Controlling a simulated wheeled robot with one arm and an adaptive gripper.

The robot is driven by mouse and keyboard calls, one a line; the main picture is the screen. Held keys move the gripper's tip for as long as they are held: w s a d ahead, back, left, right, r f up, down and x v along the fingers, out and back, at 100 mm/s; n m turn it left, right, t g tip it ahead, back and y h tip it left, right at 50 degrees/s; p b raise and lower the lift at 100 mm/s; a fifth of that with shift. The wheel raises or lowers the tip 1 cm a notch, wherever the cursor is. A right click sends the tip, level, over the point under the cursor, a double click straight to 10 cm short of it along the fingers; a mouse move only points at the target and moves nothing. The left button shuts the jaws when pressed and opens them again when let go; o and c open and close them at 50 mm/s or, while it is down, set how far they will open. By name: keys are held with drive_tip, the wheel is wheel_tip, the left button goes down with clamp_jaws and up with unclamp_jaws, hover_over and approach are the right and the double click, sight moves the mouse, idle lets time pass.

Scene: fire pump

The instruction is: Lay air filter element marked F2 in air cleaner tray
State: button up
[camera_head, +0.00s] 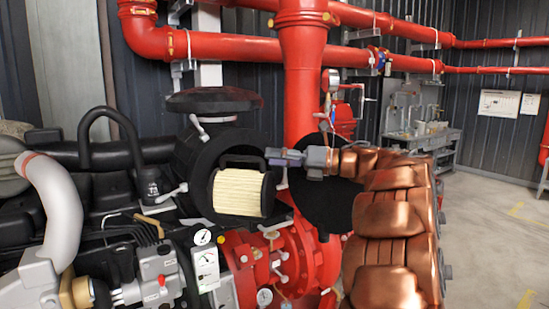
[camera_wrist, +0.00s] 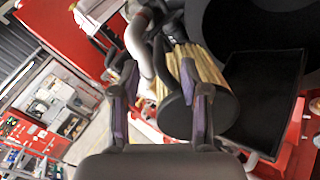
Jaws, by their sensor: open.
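The air filter element (camera_head: 238,192) has cream pleats and black end parts with a black handle (camera_head: 243,160) on top. In the head view it is at the mouth of the round black air cleaner housing (camera_head: 197,160). I cannot read any marking on it. My gripper (camera_head: 272,158) is open, just right of the handle. In the wrist view my gripper's fingers (camera_wrist: 163,88) are spread, with the filter element (camera_wrist: 212,68) beyond them and partly hidden by the right finger. A black rectangular tray (camera_wrist: 265,100) lies right of the filter and looks empty.
A black round disc (camera_head: 326,195) stands right of the housing, below my gripper. Red pipes (camera_head: 300,80) rise close behind. A grey curved pipe (camera_head: 55,205) and engine parts fill the left. Open floor (camera_head: 490,230) lies to the right.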

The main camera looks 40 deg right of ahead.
sight(252, 158)
drive_tip(key=shift+s+f+n+g, duration=0.3)
drive_tip(key=shift+a, duration=0.1)
drive_tip(key=p+x, duration=0.2)
drive_tip(key=x, duration=0.4)
drive_tip(key=shift+w+a+r+p, duration=0.15)
drive_tip(key=shift+w+a+p, duration=0.05)
drive_tip(key=shift+p, duration=0.2)
drive_tip(key=shift+w+a, duration=0.35)
drive_tip(key=shift+w, duration=0.1)
clamp_jaws()
